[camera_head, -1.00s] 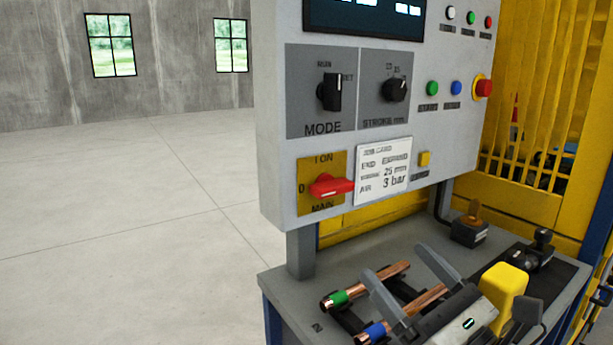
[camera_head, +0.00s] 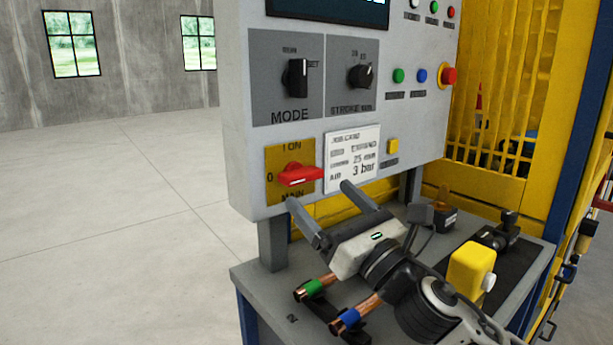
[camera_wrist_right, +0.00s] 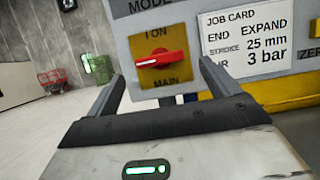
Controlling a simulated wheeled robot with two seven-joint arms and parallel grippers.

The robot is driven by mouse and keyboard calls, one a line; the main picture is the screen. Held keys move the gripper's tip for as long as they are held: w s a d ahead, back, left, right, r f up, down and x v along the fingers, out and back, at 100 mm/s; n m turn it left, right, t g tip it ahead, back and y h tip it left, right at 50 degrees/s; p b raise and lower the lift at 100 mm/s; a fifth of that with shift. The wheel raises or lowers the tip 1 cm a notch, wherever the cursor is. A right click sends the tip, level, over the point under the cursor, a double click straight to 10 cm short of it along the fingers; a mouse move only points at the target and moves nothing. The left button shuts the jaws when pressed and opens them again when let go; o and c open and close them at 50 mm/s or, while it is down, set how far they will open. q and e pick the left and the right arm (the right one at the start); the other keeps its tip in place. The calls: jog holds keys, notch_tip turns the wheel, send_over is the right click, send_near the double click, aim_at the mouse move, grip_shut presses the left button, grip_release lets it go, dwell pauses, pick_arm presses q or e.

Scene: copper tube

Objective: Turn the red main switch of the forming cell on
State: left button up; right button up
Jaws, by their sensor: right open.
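The red main switch (camera_head: 298,175) sits on a yellow plate (camera_head: 276,192) marked "I ON", "0" and "MAIN" on the grey control panel. Its handle lies roughly level, with the pointer end toward the 0 side. My right gripper (camera_head: 318,194) is open and empty, just below and in front of the switch, apart from it. In the right wrist view the red switch (camera_wrist_right: 160,59) shows beyond and between the two open fingers (camera_wrist_right: 158,78). My left gripper is not seen.
The panel also carries the MODE knob (camera_head: 297,78), the STROKE knob (camera_head: 361,76) and a job card (camera_head: 351,160) right of the switch. Copper tubes with green (camera_head: 314,287) and blue (camera_head: 349,317) bands lie on the bench below. Floor to the left is clear.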

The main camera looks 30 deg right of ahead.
aim_at(308, 180)
jog(key=p+x, duration=0.1)
jog(key=x, duration=0.3)
jog(key=shift+r, duration=0.15)
jog(key=shift+w+r, duration=0.15)
jog(key=shift+w, duration=0.45)
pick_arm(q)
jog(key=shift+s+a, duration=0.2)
pick_arm(e)
jog(key=shift+w+a, duration=0.1)
jog(key=shift+w, duration=0.1)
jog(key=c, duration=1)
